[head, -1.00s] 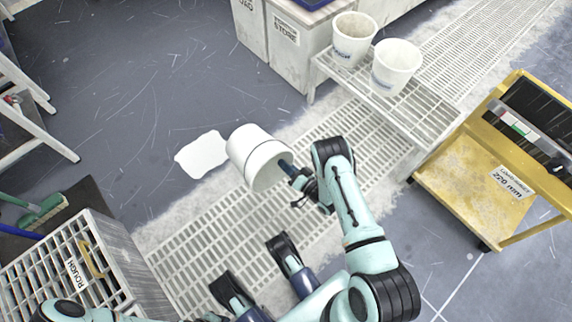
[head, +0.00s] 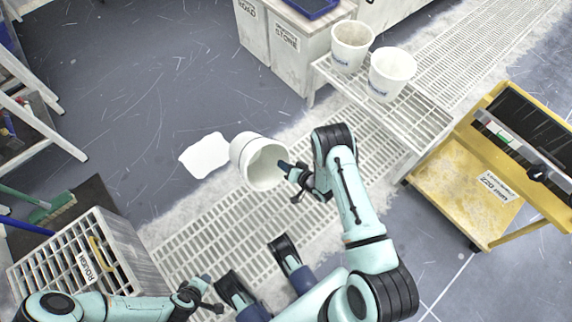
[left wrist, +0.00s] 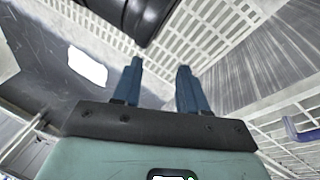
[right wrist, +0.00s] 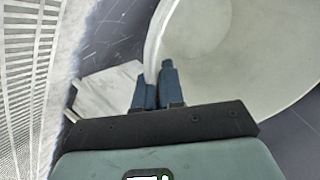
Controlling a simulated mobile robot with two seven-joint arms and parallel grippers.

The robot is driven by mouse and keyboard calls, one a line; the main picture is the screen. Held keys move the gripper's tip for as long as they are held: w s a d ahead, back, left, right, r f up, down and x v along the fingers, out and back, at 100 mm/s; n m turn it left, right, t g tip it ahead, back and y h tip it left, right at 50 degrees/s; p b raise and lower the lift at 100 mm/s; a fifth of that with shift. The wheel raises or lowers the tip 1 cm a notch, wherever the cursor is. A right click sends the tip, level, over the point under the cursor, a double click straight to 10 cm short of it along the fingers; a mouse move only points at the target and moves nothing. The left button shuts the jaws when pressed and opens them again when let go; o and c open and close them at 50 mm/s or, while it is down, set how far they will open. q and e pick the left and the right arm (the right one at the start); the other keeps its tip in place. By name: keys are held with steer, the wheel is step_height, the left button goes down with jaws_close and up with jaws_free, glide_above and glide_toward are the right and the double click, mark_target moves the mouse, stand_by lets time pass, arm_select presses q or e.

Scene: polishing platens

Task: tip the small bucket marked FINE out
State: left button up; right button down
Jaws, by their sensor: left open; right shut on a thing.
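A white bucket (head: 240,153) is tilted on its side above the floor grating, its mouth turned right and towards me. No mark can be read on it. My right gripper (head: 287,167) is shut on its rim. In the right wrist view the fingers (right wrist: 160,82) grip the rim, and the pale inside (right wrist: 245,50) looks empty where it shows. Two more white buckets, one at the left (head: 350,48) and one at the right (head: 391,72), stand upright on a slatted stand; their blue marks are unreadable. My left gripper (head: 205,285) is open and empty; its fingers (left wrist: 158,80) are apart.
A white patch (head: 204,155) lies on the floor left of the held bucket. A crate marked ROUGH (head: 130,245) stands at lower left, a yellow cart (head: 465,195) at right. The slatted stand (head: 425,115) is at upper right. Grating (head: 205,225) runs below the bucket.

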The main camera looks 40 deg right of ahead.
step_height(320, 180, up, 3)
steer(key=g+p, duration=0.3)
steer(key=g, duration=0.1)
steer(key=shift+w+g, duration=0.15)
steer(key=shift+g, duration=0.15)
steer(key=shift+r+g+p, duration=0.3)
steer(key=shift+g+p, duration=0.15)
steer(key=shift+g, duration=0.25)
steer(key=shift+r+g+h, duration=0.4)
steer(key=shift+r+g, duration=0.05)
steer(key=shift+g, duration=0.65)
steer(key=shift+d+r+g, duration=0.1)
steer(key=shift+r+g, duration=0.15)
steer(key=shift+g, duration=0.45)
steer(key=shift+r+g, duration=0.25)
steer(key=shift+g, duration=0.45)
steer(key=shift+r+b, duration=0.1)
steer(key=shift+b, duration=0.25)
arm_select(q)
steer(key=s+d+r+g, duration=0.1)
steer(key=s+d+r, duration=0.1)
steer(key=s+r, duration=0.2)
steer(key=shift+s+d+r+h, duration=0.15)
steer(key=shift+s+d+h, duration=0.25)
arm_select(e)
steer(key=shift+r+g, duration=0.2)
steer(key=shift+g, duration=0.4)
steer(key=shift+m, duration=0.3)
